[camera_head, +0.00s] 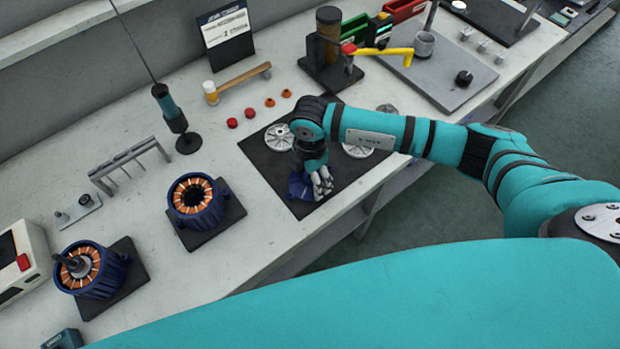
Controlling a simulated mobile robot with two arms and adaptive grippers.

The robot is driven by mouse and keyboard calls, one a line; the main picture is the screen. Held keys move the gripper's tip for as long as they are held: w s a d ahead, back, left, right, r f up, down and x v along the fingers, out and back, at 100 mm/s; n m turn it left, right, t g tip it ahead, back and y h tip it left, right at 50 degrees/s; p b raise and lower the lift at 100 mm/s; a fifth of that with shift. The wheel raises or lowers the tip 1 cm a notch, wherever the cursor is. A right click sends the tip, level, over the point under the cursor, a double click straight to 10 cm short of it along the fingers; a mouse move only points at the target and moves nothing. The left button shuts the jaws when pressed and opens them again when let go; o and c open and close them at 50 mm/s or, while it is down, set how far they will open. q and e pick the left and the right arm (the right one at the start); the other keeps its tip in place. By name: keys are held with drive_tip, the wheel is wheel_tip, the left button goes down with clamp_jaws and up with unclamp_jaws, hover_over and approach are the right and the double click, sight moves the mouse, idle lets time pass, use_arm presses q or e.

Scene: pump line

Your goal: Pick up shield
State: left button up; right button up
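My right gripper (320,184) points down at the front part of a black mat (256,154) on the bench. It is at a dark blue part (299,188), which may be the shield; the fingers partly cover it. I cannot tell whether they grip it or only stand over it. Round grey slotted discs lie behind: one on the mat's left side (279,137) and one (357,150) partly hidden by my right arm. My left gripper is not in view.
Two blue motor stators with copper windings, one nearer the middle (196,203) and one at left (95,270), stand on dark pads. A hammer (238,82), red caps (233,123) and a press (328,50) stand behind the mat. A teal screwdriver (168,107) hangs left.

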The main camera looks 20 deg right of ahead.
drive_tip(key=shift+s, duration=0.1)
drive_tip(key=c, duration=0.7)
drive_tip(key=shift+s, duration=0.1)
drive_tip(key=shift+c, duration=0.7)
drive_tip(key=shift+f, duration=0.1)
drive_tip(key=shift+r, duration=0.3)
drive_tip(key=c, duration=0.5)
drive_tip(key=r+b, duration=0.1)
drive_tip(key=r, duration=0.1)
drive_tip(key=shift+s+r+b, duration=0.3)
drive_tip(key=shift+b, duration=0.05)
clamp_jaws()
drive_tip(key=s+d+r+b, duration=0.2)
drive_tip(key=s+b, duration=0.1)
drive_tip(key=s, duration=1.2)
drive_tip(key=shift+w, duration=0.1)
